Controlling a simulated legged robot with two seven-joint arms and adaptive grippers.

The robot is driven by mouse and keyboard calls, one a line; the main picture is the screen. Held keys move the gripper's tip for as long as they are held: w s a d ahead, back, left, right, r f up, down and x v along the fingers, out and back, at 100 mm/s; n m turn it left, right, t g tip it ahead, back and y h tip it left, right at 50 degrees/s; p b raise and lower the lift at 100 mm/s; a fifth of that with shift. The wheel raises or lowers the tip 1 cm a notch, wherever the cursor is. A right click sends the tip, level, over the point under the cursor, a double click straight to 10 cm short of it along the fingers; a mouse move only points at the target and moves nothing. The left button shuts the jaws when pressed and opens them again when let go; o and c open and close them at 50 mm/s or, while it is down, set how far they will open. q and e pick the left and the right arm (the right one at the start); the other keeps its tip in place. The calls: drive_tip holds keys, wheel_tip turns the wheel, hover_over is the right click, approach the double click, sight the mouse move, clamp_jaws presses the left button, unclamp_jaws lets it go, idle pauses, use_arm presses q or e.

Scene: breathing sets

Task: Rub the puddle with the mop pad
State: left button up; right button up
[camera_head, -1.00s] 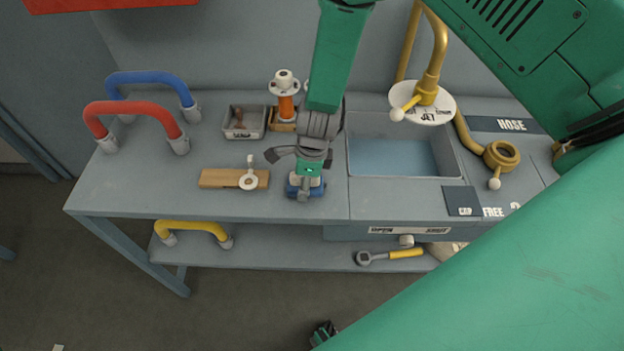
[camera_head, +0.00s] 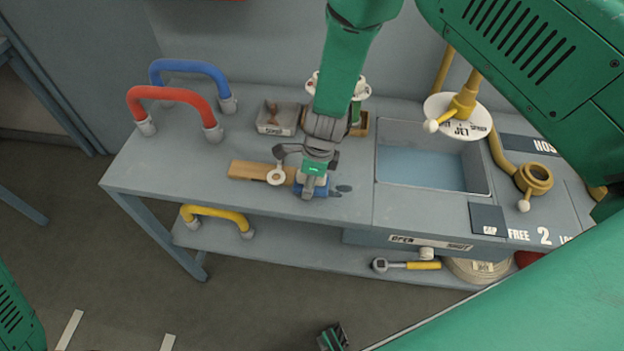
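The mop pad (camera_head: 313,190) is a small blue block on the bench top, with a green part above it. My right gripper (camera_head: 312,172) comes down over it from above and appears shut on its green part. The pad appears to rest on the bench, though its underside is hidden. Small dark blotches of the puddle (camera_head: 341,189) show on the bench just right of the pad. Any part of the puddle under the pad is hidden. My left gripper is not clearly visible.
A wooden block (camera_head: 246,170) with a white ring fitting (camera_head: 276,174) stands close left of the pad. A water basin (camera_head: 425,163) lies to the right. Red (camera_head: 172,94) and blue handles stand at left.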

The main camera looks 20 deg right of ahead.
sight(350, 193)
drive_tip(key=shift+s+d+p, duration=0.2)
drive_tip(key=shift+s+d, duration=0.15)
drive_tip(key=shift+d, duration=0.2)
drive_tip(key=shift+s+d+p, duration=0.15)
drive_tip(key=shift+s+d, duration=0.2)
drive_tip(key=shift+d, duration=0.2)
drive_tip(key=shift+s+d+p, duration=0.2)
drive_tip(key=shift+s+d, duration=0.35)
drive_tip(key=shift+d, duration=0.4)
drive_tip(key=shift+s+d+p, duration=0.2)
drive_tip(key=shift+s+d, duration=0.3)
drive_tip(key=shift+d, duration=0.4)
drive_tip(key=shift+s+d+f, duration=0.1)
drive_tip(key=shift+s+d, duration=0.4)
drive_tip(key=shift+d, duration=0.25)
drive_tip(key=shift+s+d, duration=0.5)
drive_tip(key=shift+d, duration=0.25)
wheel_tip(350, 193, up, 3)
drive_tip(key=shift+w+r+p, duration=0.1)
drive_tip(key=shift+r+p, duration=0.05)
drive_tip(key=shift+p, duration=0.85)
wheel_tip(350, 193, up, 2)
drive_tip(key=shift+r, duration=0.35)
